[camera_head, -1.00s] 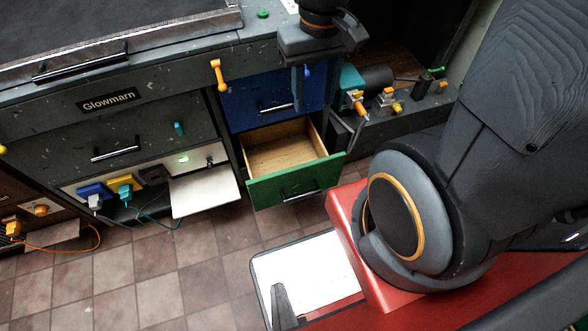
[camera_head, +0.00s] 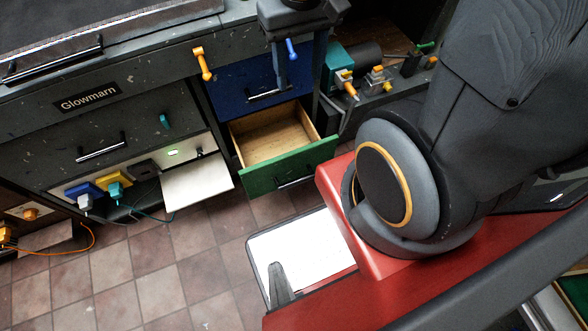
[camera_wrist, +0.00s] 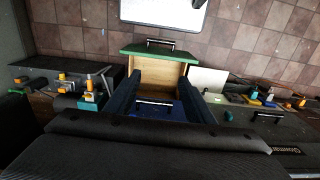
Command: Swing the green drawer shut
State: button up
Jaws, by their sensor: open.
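The green drawer (camera_head: 262,178) stands pulled out below a blue drawer (camera_head: 240,92). Its wooden inside looks empty, and a dark bar handle is on its green front. In the wrist view the green drawer front (camera_wrist: 140,50) is beyond my fingers, at the top middle. My gripper (camera_head: 293,82) is open, with its fingers pointing down in front of the blue drawer, above the back right of the open drawer. In the wrist view my gripper (camera_wrist: 160,76) has its two fingers spread on either side of the drawer's box. I see no contact with the green drawer.
A white flap (camera_head: 196,184) sticks out left of the drawer. An orange lever (camera_head: 203,64) is on the cabinet above. A teal device (camera_head: 340,66) and connectors sit on a ledge to the right. Tiled floor lies free in front.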

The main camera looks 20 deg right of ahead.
aim_at(278, 147)
jog(key=z, duration=1.8)
jog(key=k, duration=0.8)
jog(key=u, duration=1.75)
